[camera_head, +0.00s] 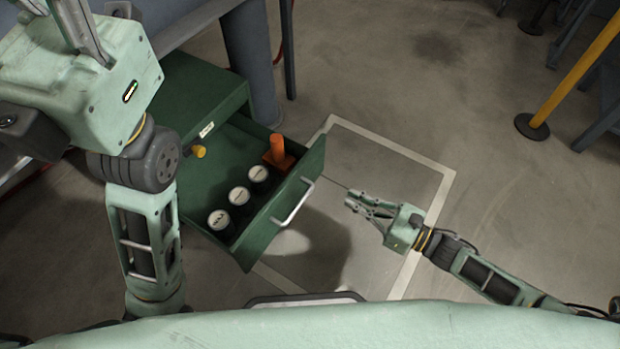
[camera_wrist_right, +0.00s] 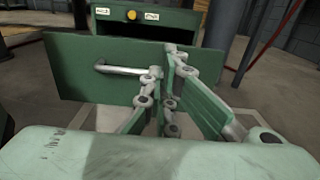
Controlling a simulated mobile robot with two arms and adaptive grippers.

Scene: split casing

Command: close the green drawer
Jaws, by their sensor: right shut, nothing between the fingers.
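The green drawer (camera_head: 262,232) is pulled well out of its green cabinet (camera_head: 190,95). Its front panel, with a pale bar handle (camera_head: 293,204), faces right toward my right gripper. In the right wrist view the drawer front (camera_wrist_right: 75,75) and handle (camera_wrist_right: 125,70) show beyond the fingers. My right gripper (camera_head: 350,199) is shut and empty, a short way to the right of the drawer front and apart from it. My left arm rises at the left of the head view and covers part of the cabinet; the metal fingers of my left gripper (camera_head: 75,25) are cut off at the top edge.
Inside the drawer are several dark jars with white lids (camera_head: 239,196) and an orange object (camera_head: 278,153). A yellow knob (camera_head: 198,151) is on the cabinet. A grey post (camera_head: 250,60) stands behind. Bare floor (camera_head: 410,90) lies to the right, with a yellow pole (camera_head: 575,75) farther off.

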